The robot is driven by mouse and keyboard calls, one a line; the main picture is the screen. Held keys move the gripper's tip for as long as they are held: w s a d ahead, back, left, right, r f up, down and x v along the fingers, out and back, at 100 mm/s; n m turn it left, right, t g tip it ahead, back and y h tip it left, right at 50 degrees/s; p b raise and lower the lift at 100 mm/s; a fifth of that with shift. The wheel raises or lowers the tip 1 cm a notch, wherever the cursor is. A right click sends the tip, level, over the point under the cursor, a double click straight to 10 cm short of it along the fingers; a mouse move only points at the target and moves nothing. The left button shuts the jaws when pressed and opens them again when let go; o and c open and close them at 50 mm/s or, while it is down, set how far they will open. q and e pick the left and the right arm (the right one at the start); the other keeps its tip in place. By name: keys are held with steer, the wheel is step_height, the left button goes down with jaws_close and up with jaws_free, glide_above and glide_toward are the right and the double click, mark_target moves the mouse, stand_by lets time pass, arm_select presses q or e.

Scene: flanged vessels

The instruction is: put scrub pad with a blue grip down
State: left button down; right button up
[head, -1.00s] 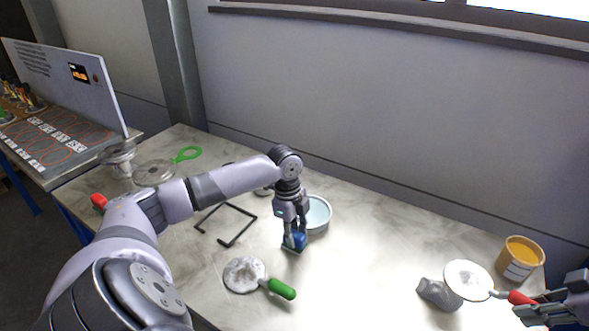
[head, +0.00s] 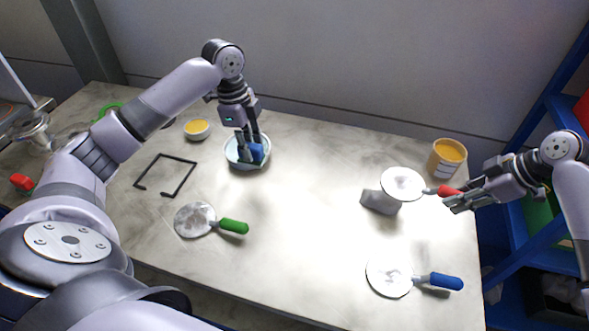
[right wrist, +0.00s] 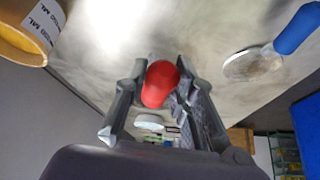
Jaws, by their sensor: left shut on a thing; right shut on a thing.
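The scrub pad with a blue grip (head: 257,152) is between the fingers of my left gripper (head: 250,146). It is at the pale blue round bowl (head: 233,163), over or inside its opening; I cannot tell whether it touches the bowl. The fingers cover part of the pad. My right gripper (head: 455,197) is shut on the red handle (head: 447,190) of a round pale disc tool (head: 402,184). In the right wrist view the red handle (right wrist: 160,83) sits between the fingers of my right gripper (right wrist: 158,105).
A grey block (head: 380,202) is below the held disc, with an orange tub (head: 447,160) behind. A green-handled disc (head: 195,220), a blue-handled disc (head: 389,278), a black frame (head: 165,175) and a yellow-filled bowl (head: 197,130) are on the table. The front middle is clear.

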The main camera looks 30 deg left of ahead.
arm_select(q)
steer(key=w+d, duration=0.7)
steer(key=d, duration=0.5)
steer(key=f, duration=0.9)
steer(key=shift+d, duration=0.25)
steer(key=c, duration=1.3)
jaws_free()
steer(key=shift+r, duration=0.1)
step_height(320, 180, up, 12)
steer(key=a, duration=0.1)
steer(key=shift+s+a, duration=0.2)
